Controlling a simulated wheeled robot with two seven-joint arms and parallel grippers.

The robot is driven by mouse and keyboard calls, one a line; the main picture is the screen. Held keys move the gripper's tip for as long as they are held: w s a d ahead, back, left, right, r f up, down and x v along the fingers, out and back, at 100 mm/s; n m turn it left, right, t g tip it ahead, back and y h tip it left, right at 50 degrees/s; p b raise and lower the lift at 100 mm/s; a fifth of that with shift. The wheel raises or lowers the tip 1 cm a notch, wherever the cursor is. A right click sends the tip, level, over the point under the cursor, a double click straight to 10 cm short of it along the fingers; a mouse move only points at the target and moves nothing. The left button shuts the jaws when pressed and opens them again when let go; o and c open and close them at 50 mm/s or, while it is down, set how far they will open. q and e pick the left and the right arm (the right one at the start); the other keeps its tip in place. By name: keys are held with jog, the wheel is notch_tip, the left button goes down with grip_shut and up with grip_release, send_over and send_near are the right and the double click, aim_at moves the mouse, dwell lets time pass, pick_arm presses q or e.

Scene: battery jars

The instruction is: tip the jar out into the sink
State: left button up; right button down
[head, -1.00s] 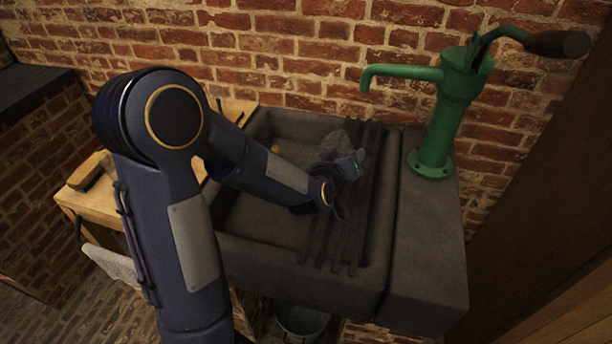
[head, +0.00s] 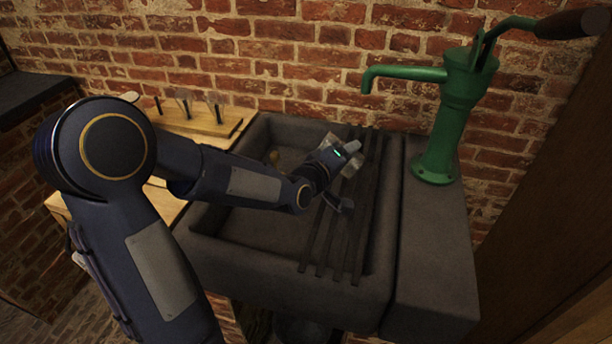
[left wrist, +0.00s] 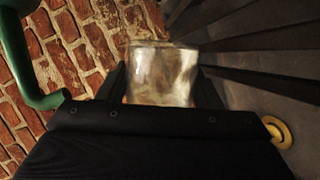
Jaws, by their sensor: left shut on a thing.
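My left gripper (head: 347,155) is over the right part of the dark stone sink (head: 232,250), near the slatted rack. It is shut on a clear glass jar (left wrist: 162,75), which shows between the fingers in the left wrist view. In the head view the jar (head: 351,167) is partly hidden behind the gripper and looks tilted. I cannot tell how much is inside it. My right gripper is not in view.
Dark slats (head: 326,245) cross the sink's right side. A green hand pump (head: 440,130) stands on the ledge at right, its spout reaching over the sink. A wooden rack with tools (head: 205,122) stands on the bench at left. A brick wall is behind.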

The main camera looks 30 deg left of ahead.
pick_arm(q)
jog(key=shift+a+f+n, duration=0.1)
jog(key=shift+f+n, duration=0.2)
jog(key=shift+n, duration=0.3)
jog(key=shift+a+t+h, duration=0.25)
jog(key=shift+t+h, duration=0.05)
jog(key=shift+s+a+f+n+p, duration=0.15)
jog(key=shift+a+n+p, duration=0.15)
jog(key=shift+n, duration=0.3)
jog(key=shift+d, duration=0.3)
jog(key=shift+a+r+n+h, duration=0.15)
jog(key=shift+r+n+h, duration=0.25)
jog(key=shift+n, duration=0.3)
dwell(0.4)
jog(key=shift+a+f+n+t, duration=0.3)
jog(key=shift+n+t, duration=0.2)
jog(key=shift+n, duration=0.3)
dwell(0.4)
